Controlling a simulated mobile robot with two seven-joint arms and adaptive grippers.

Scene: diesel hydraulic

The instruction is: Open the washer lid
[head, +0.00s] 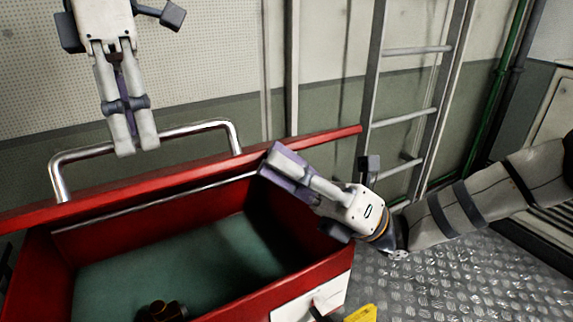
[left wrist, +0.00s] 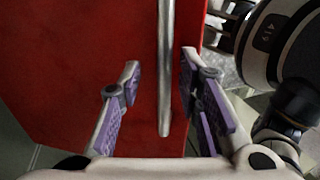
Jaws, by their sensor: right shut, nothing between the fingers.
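The red washer (head: 52,275) stands open toward me, with its teal inside floor visible. Its red lid (head: 200,171) is raised and seen nearly edge-on; its red face fills much of the left wrist view (left wrist: 90,60). A chrome bar handle (head: 85,152) is on the lid's far side. My left gripper (head: 134,148) points down by the handle. In the left wrist view its fingers (left wrist: 160,90) are open, with the handle bar (left wrist: 167,70) appearing between them, not gripped. My right gripper (head: 272,165) is shut and empty at the lid's right part; whether it touches is unclear.
A dark brownish part (head: 160,311) lies inside the washer. A metal ladder (head: 412,110) stands against the wall behind, with green and dark pipes (head: 497,90) beside it. Diamond-plate floor (head: 450,280) is clear at right. A yellow object (head: 361,314) is at the bottom edge.

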